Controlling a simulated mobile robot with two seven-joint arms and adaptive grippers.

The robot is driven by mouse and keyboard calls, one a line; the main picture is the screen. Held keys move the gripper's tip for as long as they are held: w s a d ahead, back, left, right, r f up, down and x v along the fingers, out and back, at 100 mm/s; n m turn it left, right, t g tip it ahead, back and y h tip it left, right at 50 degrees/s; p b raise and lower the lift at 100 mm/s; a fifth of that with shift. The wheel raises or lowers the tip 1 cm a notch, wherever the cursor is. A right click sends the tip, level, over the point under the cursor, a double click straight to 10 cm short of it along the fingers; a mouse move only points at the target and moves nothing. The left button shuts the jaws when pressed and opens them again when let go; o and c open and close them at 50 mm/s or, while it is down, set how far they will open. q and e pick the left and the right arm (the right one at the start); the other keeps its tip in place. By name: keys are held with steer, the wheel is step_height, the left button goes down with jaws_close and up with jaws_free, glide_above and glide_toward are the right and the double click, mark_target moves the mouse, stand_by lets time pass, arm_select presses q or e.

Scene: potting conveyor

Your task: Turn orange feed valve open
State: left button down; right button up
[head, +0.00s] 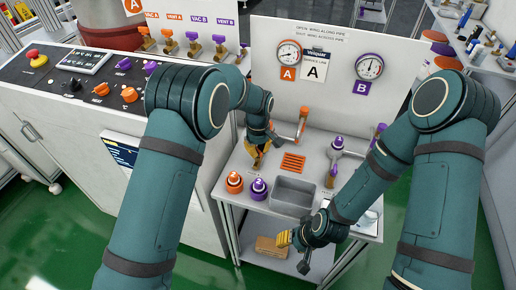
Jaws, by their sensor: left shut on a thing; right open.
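My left gripper (258,154) reaches down over the left part of the small metal bench. It is shut at the orange feed valve, whose wing is hidden behind the fingers and wrist, so I cannot tell its angle. An orange-marked pipe piece (302,121) stands just to the right of it. The matching purple valve (336,146) stands further right, clear of both grippers. My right gripper (292,244) is open and empty, low in front of the bench's front edge.
The bench holds an orange-capped bottle (234,182), a purple-capped bottle (258,189), an orange slotted grate (292,163) and a grey basin (293,196). Gauges A (288,53) and B (369,66) sit on the white panel behind. A control console (80,85) stands left.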

mark_target(258, 150)
arm_select(q)
steer(key=m, duration=0.5)
steer(key=shift+f, duration=0.1)
steer(key=shift+m, duration=2.5)
steer(key=c, duration=1)
jaws_free()
steer(key=shift+c, duration=0.2)
step_height(258, 150, up, 12)
